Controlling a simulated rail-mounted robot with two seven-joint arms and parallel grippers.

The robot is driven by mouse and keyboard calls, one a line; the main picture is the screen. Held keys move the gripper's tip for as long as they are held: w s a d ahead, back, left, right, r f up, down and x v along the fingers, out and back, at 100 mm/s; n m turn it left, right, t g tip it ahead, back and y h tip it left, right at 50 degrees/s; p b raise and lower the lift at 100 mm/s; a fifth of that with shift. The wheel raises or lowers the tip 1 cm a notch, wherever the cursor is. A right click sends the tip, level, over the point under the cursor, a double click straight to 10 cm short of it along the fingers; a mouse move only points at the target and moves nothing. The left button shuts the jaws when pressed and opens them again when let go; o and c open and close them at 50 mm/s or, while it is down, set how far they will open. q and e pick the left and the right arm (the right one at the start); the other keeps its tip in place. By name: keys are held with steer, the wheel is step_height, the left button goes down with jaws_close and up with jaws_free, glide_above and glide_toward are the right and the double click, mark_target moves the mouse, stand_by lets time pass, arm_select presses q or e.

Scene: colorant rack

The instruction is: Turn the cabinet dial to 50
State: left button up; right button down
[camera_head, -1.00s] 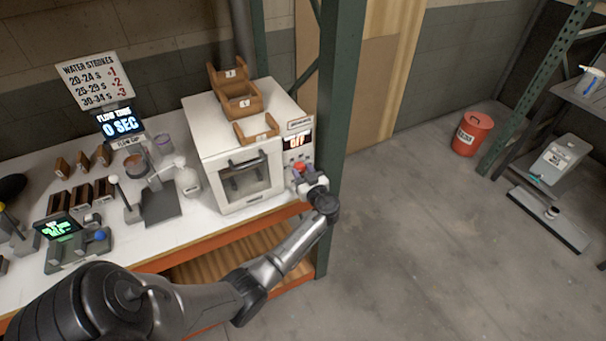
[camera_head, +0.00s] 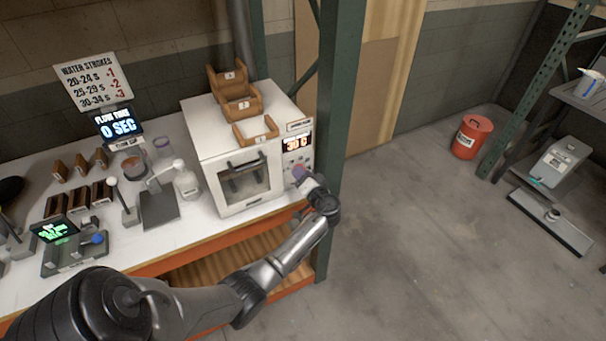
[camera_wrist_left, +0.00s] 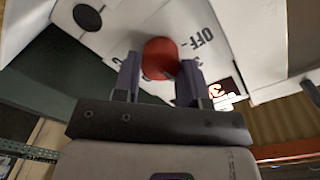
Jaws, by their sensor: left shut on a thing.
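The white cabinet (camera_head: 210,135) stands at the right end of the bench. Its front control panel has a lit display (camera_head: 297,143) that appears to read 30 C. The red dial (camera_wrist_left: 160,55) is below that display. In the left wrist view it sits between the two fingers of my left gripper (camera_wrist_left: 160,78), which is shut on it. "OFF" is printed on the panel beside the dial. In the head view my left gripper (camera_head: 301,176) is at the panel and covers the dial. My right gripper is not in view.
Wooden holders (camera_head: 240,103) sit on top of the cabinet. A green rack post (camera_head: 337,130) stands close to the right of my left gripper. A glass bottle (camera_head: 187,183) and other bench items are left of the cabinet.

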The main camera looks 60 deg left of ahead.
arm_select(q)
steer(key=m+p, duration=0.1)
steer(key=m, duration=0.2)
steer(key=shift+r+m, duration=0.1)
steer(key=shift+m, duration=0.2)
steer(key=m+p, duration=0.2)
steer(key=m, duration=0.1)
steer(key=m+p, duration=0.2)
steer(key=m, duration=0.2)
steer(key=shift+m+g, duration=0.3)
steer(key=shift+m+p, duration=0.9)
steer(key=shift+m, duration=0.5)
steer(key=shift+f, duration=0.2)
steer(key=o, duration=0.9)
steer(key=shift+o, duration=0.2)
steer(key=shift+d, duration=0.1)
